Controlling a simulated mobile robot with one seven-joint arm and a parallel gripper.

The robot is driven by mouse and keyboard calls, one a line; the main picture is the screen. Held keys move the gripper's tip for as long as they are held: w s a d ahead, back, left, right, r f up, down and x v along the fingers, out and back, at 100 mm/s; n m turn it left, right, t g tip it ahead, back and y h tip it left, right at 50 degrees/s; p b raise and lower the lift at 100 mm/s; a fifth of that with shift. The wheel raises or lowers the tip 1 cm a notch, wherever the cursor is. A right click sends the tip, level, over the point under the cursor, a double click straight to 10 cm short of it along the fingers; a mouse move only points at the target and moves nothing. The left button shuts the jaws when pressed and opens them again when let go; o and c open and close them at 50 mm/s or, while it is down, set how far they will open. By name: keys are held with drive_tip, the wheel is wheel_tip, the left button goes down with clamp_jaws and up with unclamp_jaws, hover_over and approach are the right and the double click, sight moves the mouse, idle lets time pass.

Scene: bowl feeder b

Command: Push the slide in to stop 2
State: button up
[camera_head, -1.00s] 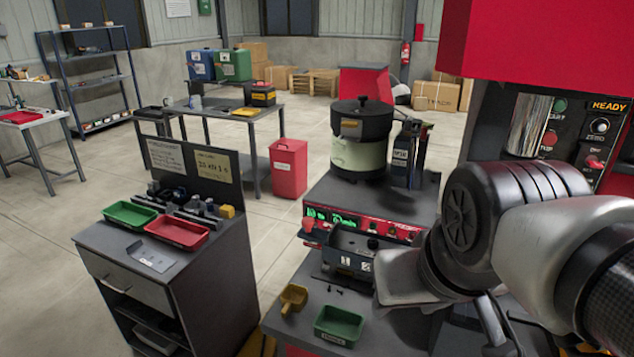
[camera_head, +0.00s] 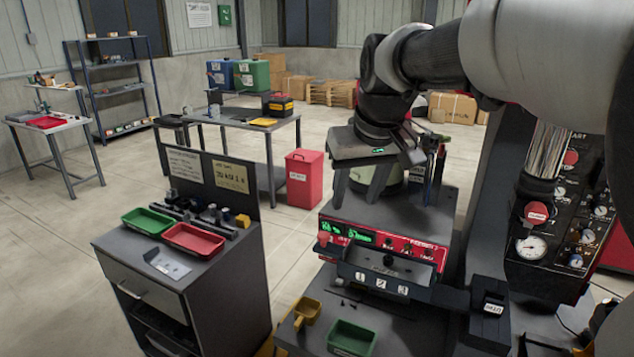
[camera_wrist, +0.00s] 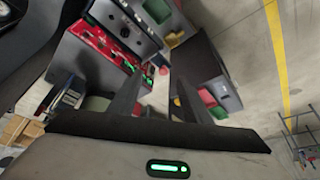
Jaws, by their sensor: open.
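A dark slide unit (camera_head: 388,270) with white plates marked 1, 2 and 3 along its front stands before the red control panel (camera_head: 375,242). A black knob (camera_head: 388,260) is on it; I cannot tell which stop the slide is at. In the wrist view the unit (camera_wrist: 132,20) lies at the top, beside the red panel (camera_wrist: 98,45). My gripper (camera_head: 358,203) is open and empty, pointing down above and behind the panel, apart from the unit. Its two fingers also show in the wrist view (camera_wrist: 153,75).
A red-topped knob (camera_head: 323,240) stands at the panel's left end. A yellow scoop (camera_head: 308,310) and a green tray (camera_head: 352,338) sit in front of the unit. The feeder bowl (camera_head: 415,170) is partly hidden behind my gripper. A cabinet (camera_head: 190,290) with trays stands left.

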drive_tip(key=w+a+f, duration=0.1)
drive_tip(key=w+a, duration=0.2)
drive_tip(key=w, duration=0.4)
drive_tip(key=p, duration=0.1)
approach(324, 234)
drive_tip(key=shift+n, duration=0.4)
drive_tip(key=x, duration=0.8)
clamp_jaws()
